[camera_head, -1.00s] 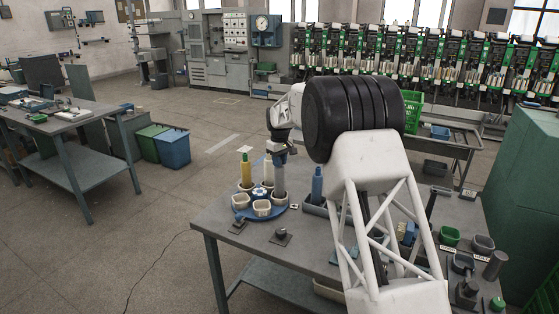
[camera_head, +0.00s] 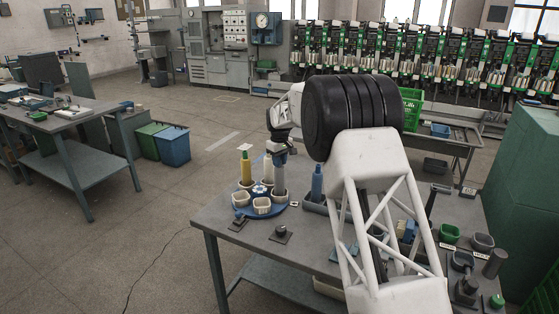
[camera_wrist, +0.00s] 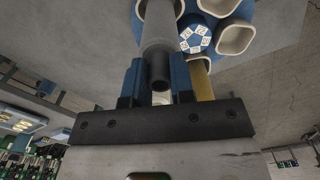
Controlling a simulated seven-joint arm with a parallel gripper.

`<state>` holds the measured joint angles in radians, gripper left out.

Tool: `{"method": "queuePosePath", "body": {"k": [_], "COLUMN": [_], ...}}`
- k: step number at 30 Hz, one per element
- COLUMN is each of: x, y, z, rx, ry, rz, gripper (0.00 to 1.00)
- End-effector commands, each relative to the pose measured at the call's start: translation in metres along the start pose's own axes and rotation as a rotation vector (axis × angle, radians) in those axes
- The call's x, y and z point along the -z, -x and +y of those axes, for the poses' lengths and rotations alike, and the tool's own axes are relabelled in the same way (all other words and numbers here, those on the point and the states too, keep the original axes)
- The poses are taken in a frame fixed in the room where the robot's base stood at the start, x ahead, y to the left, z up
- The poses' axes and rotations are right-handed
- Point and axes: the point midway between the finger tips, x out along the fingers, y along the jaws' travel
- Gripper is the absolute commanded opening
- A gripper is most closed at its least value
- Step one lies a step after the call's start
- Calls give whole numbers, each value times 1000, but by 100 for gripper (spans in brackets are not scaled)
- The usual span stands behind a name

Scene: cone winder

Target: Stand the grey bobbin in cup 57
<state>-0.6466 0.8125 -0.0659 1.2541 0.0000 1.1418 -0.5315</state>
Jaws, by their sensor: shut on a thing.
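The grey bobbin (camera_head: 279,179) is upright in my gripper (camera_head: 278,148), over the right side of the blue carousel. In the wrist view the bobbin (camera_wrist: 158,38) runs between the two blue fingers of my gripper (camera_wrist: 159,85), which are shut on it. Its lower end is at a pale cup (camera_head: 281,195) on the carousel (camera_head: 268,213); I cannot tell whether it is inside or just above or behind the rim. Other pale cups ring the labelled hub (camera_wrist: 194,38). The number 57 cannot be read.
A yellow bobbin (camera_head: 246,168) stands on the carousel's left, close to my gripper. A blue bobbin (camera_head: 317,181) stands to the right. Small dark pads (camera_head: 280,235) lie in front on the grey table (camera_head: 225,245). Green and grey bins (camera_head: 450,234) are at the right.

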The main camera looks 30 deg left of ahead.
Motion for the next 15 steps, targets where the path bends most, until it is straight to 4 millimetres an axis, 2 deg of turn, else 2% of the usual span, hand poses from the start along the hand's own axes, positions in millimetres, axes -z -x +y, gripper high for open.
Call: {"method": "queuePosePath", "body": {"k": [12,13,15], "x": [0,0,0], "y": [0,0,0], "z": [0,0,0], "rx": [-1,-1,-1], "ry": [0,0,0], "rz": [1,1,1], "gripper": [2,27,38]}}
